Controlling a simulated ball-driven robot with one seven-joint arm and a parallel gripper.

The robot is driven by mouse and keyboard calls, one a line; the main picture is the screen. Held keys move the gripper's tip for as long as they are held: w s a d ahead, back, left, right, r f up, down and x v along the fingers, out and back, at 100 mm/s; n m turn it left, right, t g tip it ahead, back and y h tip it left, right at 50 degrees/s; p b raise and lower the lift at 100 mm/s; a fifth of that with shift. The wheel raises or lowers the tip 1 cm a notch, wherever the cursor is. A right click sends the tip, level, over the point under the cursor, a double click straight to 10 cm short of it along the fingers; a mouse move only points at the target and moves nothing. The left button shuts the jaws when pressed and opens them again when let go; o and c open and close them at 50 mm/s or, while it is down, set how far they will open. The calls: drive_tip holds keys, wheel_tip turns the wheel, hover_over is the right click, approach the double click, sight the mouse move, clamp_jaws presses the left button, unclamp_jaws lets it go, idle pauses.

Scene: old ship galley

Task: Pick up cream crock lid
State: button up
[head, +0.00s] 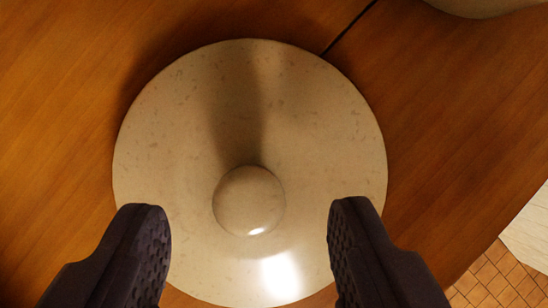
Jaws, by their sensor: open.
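The cream crock lid (190,125) is a round, speckled, glossy disc with a ball-shaped knob (248,200) at its middle. It fills the centre of the head view and lies on a wooden surface. My gripper (249,215) is open, with one dark textured finger on each side of the knob. The fingers are well apart from the knob and overlap the lid's left and right parts in the picture. How high the fingertips are above the lid I cannot tell. The lid's lower left and lower right edges are partly hidden behind the fingers.
The wooden surface (440,130) is bare around the lid, with a dark seam at the top. Part of a cream rounded object (485,5) shows at the top right corner. The wood ends at the lower right, where a tiled floor (500,280) shows below.

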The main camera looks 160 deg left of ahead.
sight(251, 190)
drive_tip(key=shift+x, duration=1.2)
drive_tip(key=shift+c, duration=0.2)
clamp_jaws()
drive_tip(key=shift+r, duration=0.1)
